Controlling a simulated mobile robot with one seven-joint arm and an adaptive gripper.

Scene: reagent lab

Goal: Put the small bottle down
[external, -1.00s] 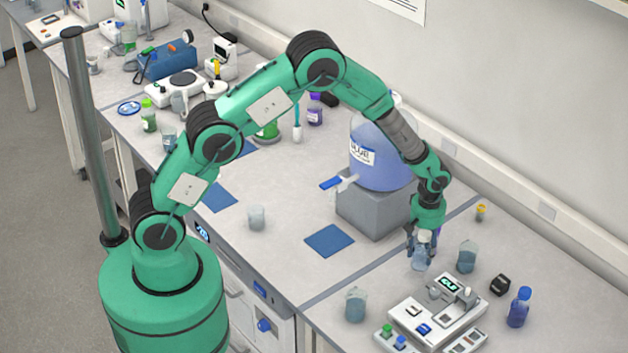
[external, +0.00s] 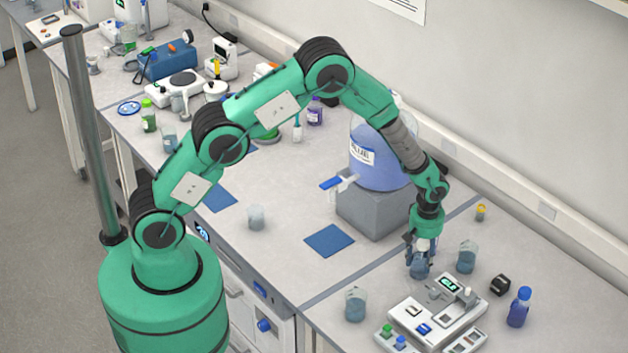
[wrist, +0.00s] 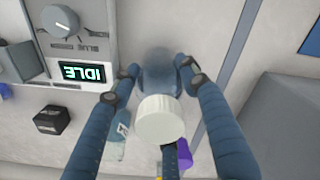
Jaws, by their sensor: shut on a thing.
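The small bottle (external: 420,267) is blue-grey and see-through. Its round white cap (wrist: 159,120) faces the camera in the wrist view. My gripper (external: 419,258) is shut on the bottle, with a finger on each side of its body (wrist: 157,75). In the external view the bottle is upright, low over the bench just behind the instrument with the lit display. I cannot tell whether its base touches the bench. My fingers hide part of it in the external view.
The instrument (external: 440,313) stands in front. A beaker (external: 467,256) is close on the right, another beaker (external: 355,304) at front left. A black block (external: 500,285) and a blue bottle (external: 518,307) are further right. A grey stand (external: 372,212) with a big blue carboy is behind left.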

